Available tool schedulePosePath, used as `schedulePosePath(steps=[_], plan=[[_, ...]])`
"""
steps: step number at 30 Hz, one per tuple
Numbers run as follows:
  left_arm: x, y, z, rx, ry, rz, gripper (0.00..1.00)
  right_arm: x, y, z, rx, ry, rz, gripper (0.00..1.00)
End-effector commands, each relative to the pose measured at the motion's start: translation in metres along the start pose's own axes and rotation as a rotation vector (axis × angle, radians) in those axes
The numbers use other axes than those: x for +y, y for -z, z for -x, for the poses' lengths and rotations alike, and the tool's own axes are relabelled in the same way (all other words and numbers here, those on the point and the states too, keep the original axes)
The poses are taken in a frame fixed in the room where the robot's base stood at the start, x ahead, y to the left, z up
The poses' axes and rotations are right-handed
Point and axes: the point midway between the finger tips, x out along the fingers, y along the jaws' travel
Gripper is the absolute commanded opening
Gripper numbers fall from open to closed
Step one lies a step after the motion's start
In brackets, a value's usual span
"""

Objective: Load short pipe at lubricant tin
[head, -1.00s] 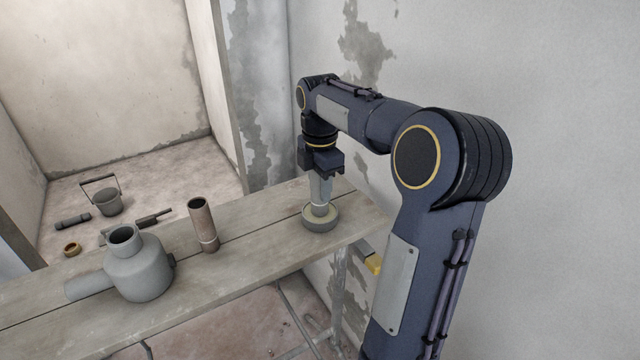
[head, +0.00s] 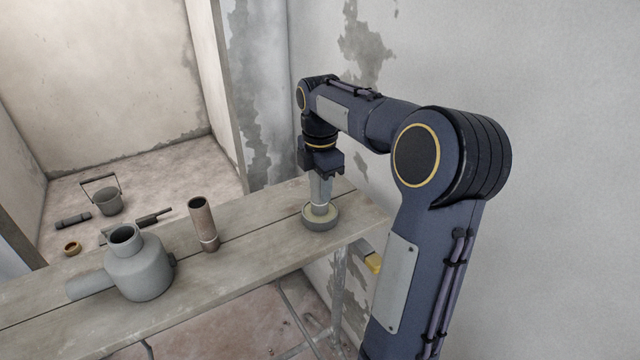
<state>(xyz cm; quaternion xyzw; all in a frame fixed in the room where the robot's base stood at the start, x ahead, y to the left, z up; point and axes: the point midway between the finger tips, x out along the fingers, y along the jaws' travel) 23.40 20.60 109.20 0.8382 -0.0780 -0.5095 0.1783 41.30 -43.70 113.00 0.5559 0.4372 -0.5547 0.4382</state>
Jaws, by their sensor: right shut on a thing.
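A pale grey short pipe (head: 320,193) stands upright, held in my right gripper (head: 323,172). The gripper points down and is shut around the pipe's upper part, hiding its top. The pipe's lower end is at the shallow round lubricant tin (head: 321,224), which has a pale yellowish inside and sits near the right end of the plank bench. The pipe's end appears to be inside the tin's rim; I cannot tell how deep it sits. My left gripper is out of view.
On the plank bench (head: 258,246) stand a brown upright pipe (head: 203,225) and a grey pipe fitting (head: 142,269) with a side branch. On the floor behind are a bucket (head: 107,203), a dark cylinder (head: 73,220) and a brass ring (head: 72,248). A wall is close behind my right arm.

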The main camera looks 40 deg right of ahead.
Motion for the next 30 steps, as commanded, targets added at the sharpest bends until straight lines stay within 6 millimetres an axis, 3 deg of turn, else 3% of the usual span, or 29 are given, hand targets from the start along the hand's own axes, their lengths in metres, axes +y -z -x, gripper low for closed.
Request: schedulePosePath(steps=[14, 30], plan=[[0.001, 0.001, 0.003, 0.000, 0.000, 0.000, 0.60, -0.001, 0.000, 0.001, 0.001, 0.006, 0.000, 0.10], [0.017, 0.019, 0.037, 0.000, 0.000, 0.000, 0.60, 0.000, 0.000, 0.046, 0.000, 0.002, 0.000, 0.10]])
